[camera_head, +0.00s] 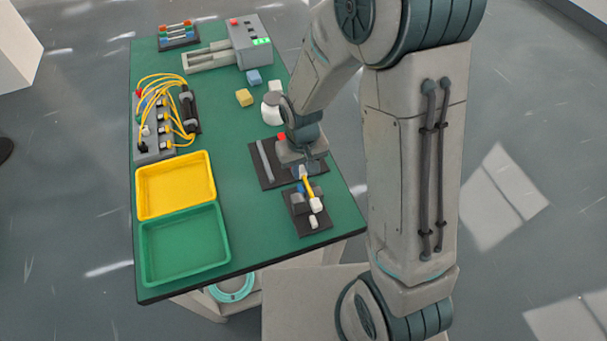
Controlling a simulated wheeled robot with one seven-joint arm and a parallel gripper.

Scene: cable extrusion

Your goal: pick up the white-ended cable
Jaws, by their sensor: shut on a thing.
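The white-ended cable (308,187) is a short yellow length with a white end (316,204) towards the front. Its upper end meets my gripper (302,173), which is shut on it. My gripper is at the right side of the green table, above the gap between a dark plate and a small dark fixture (298,224). The white end shows over that fixture; I cannot tell whether it touches it. My wrist hides part of the dark plate (262,180) behind.
A yellow tray (177,213) and a green tray (146,262) stand at the left front. Yellow cables (168,78) loop from a grey block (152,152) at the left. A grey machine (249,42) stands at the back. The table (225,160) is bare in the middle.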

